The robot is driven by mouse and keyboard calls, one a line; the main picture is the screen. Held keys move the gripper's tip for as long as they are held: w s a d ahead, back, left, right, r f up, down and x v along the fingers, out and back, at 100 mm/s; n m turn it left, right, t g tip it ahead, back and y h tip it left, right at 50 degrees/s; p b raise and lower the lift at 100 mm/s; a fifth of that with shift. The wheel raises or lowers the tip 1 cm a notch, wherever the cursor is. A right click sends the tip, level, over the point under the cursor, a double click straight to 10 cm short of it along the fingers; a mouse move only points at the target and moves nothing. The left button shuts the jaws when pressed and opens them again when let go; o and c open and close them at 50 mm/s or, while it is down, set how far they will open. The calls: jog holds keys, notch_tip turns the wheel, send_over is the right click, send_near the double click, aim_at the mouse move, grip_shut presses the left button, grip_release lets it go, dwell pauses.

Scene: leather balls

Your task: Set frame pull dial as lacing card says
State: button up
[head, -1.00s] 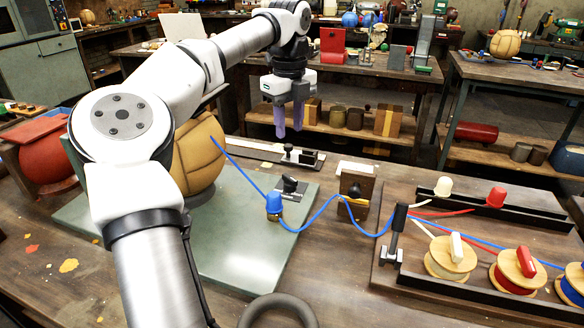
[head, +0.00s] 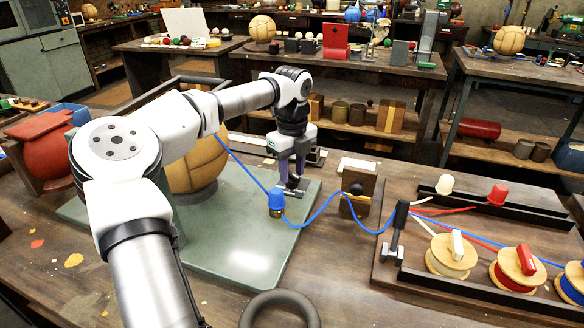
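My gripper (head: 293,172) points down at the back right corner of the green plate. Its two purple fingers stand apart, low over a small black dial (head: 294,190), whose upper part they hide. I cannot tell if they touch it. A wooden block with a black knob and a yellow pointer (head: 357,192) stands to the right of the plate. A tan panelled ball (head: 193,163) sits on the plate, partly behind my arm.
A blue lace runs from the ball through a blue-capped post (head: 276,202) and past the block to a clamp (head: 397,230). Several thread spools (head: 451,256) stand in the right tray. A dark ring (head: 280,312) lies in front of the green plate (head: 245,262).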

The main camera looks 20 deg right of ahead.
jog(key=shift+c, duration=0.2)
grip_shut()
jog(key=shift+m, duration=0.3)
jog(key=m+p, duration=0.2)
jog(key=m, duration=0.3)
jog(key=shift+r, duration=0.1)
jog(key=m+p, duration=0.1)
jog(key=m, duration=0.5)
dwell(0.3)
jog(key=shift+o, duration=0.2)
grip_release()
